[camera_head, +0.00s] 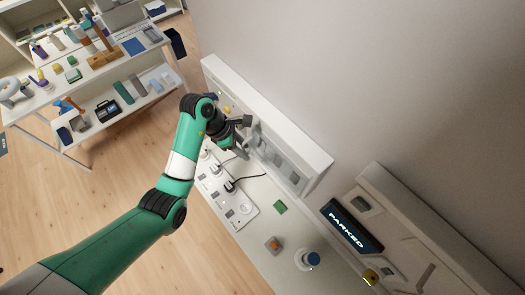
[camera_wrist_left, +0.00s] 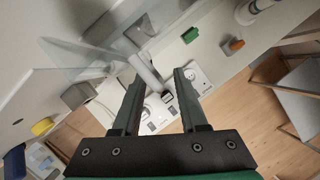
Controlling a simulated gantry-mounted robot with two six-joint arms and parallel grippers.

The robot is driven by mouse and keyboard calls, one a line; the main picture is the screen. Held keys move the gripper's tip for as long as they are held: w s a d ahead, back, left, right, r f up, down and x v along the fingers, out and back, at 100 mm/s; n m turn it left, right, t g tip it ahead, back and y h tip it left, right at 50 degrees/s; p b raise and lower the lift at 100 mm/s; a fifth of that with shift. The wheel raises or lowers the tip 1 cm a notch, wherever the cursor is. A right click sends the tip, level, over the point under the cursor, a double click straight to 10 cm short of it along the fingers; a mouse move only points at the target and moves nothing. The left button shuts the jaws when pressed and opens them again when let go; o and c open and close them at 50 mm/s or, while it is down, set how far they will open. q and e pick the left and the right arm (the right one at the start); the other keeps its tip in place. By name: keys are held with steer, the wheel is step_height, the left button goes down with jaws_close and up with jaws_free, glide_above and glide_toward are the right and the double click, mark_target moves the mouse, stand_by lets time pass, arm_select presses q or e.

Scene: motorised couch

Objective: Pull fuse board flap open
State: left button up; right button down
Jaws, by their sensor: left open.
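The fuse board (camera_head: 284,160) is a pale box on the white wall panel, with a clear flap over its front. In the left wrist view the translucent flap (camera_wrist_left: 62,58) shows at the upper left, and a pale grey bar (camera_wrist_left: 146,70) stands out along its edge. My left gripper (camera_head: 246,138) is at the board's left end, by the flap. In the left wrist view its open fingers (camera_wrist_left: 157,79) have the bar's end between or just beyond their tips; I cannot tell which, nor whether they touch it. How far the flap stands open is unclear. My right gripper is out of view.
A socket strip (camera_head: 240,207) with black plugs and cables lies below the board. A green block (camera_head: 280,207), an orange-topped block (camera_head: 273,244) and a blue-topped white cylinder (camera_head: 307,260) sit on the ledge. A display reading PARKED (camera_head: 349,226) is at right.

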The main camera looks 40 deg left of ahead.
arm_select(q)
steer(key=shift+w+f, duration=0.1)
steer(key=shift+f, duration=0.4)
jaws_close()
stand_by(1.1)
